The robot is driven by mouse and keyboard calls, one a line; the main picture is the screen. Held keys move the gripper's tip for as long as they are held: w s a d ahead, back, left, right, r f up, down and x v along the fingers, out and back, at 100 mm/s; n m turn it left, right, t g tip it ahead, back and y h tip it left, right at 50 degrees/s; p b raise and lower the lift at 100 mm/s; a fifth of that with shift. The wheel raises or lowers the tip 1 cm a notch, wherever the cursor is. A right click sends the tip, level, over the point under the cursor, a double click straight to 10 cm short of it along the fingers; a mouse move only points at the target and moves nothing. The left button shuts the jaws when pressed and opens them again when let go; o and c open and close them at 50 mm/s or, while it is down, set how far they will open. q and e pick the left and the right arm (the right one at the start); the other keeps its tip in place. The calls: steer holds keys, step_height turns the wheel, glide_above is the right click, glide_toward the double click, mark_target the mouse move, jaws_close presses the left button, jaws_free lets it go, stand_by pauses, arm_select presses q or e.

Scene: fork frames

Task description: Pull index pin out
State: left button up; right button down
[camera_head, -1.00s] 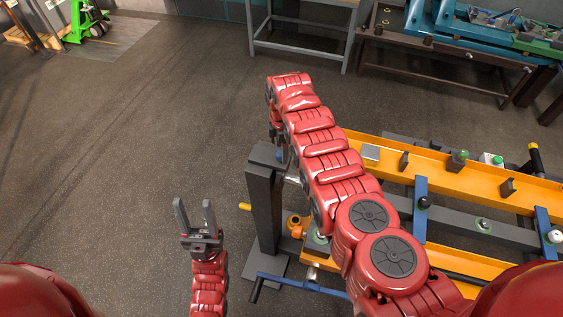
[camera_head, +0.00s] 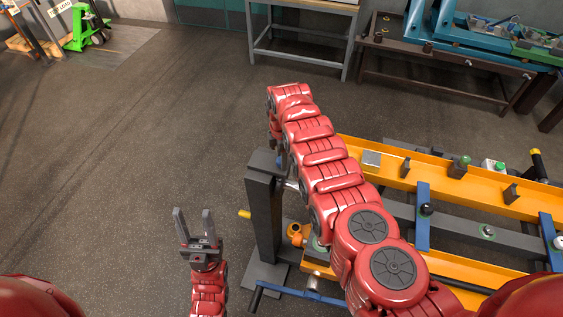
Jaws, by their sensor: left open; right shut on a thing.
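An orange frame (camera_head: 475,173) on a stand reaches from the middle to the right edge. At its left end stands a dark upright post (camera_head: 264,215). My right arm lies over the frame's left end and hides much of it. My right gripper (camera_head: 274,142) is mostly hidden at the arm's far end, just above the post's top. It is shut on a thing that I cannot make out. I cannot pick out the index pin. My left gripper (camera_head: 194,222) is open and empty, fingers pointing up the picture, over bare floor left of the post.
Yellow (camera_head: 244,214) and blue (camera_head: 310,294) handles stick out at the stand's left end. A grey bench (camera_head: 300,52) and a dark table (camera_head: 440,68) with blue fixtures stand behind. A green pallet truck (camera_head: 84,28) is at the far left. The floor left is free.

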steer(key=shift+r, duration=0.25)
steer(key=shift+r+p, duration=0.5)
steer(key=shift+p, duration=0.25)
steer(key=shift+c, duration=1.7)
jaws_free()
